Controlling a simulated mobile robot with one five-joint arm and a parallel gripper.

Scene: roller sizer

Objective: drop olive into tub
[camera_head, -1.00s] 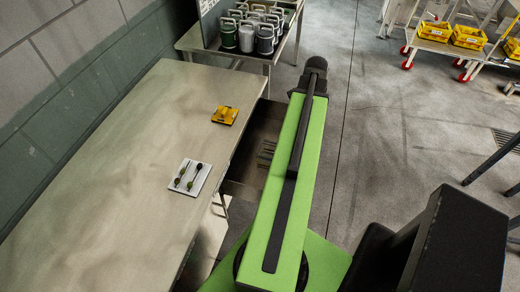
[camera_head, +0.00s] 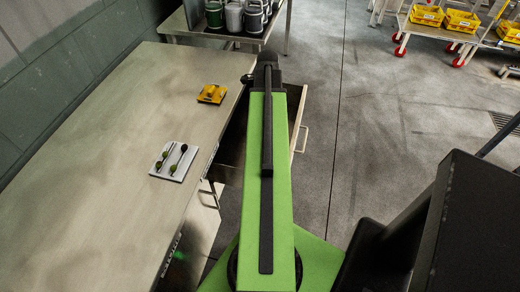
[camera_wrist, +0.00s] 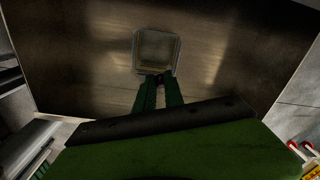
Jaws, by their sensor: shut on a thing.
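My gripper (camera_wrist: 158,78) shows in the wrist view with its two dark green fingers close together. They are shut on a small dark thing at the tips, which looks like the olive, though it is too dark to tell clearly. A square, pale, see-through tub (camera_wrist: 157,47) lies just beyond the fingertips, on a dark brownish surface. The fingertips overlap its near edge in the picture; I cannot tell their height above it. In the head view my arm hides the gripper and the tub.
A white tray (camera_head: 180,177) with several small dark and green things lies on the long table (camera_head: 110,140). A yellow holder (camera_head: 212,94) stands farther back. An open drawer (camera_head: 303,137) sticks out beside the table, partly behind my arm. Canisters (camera_head: 234,17) stand behind.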

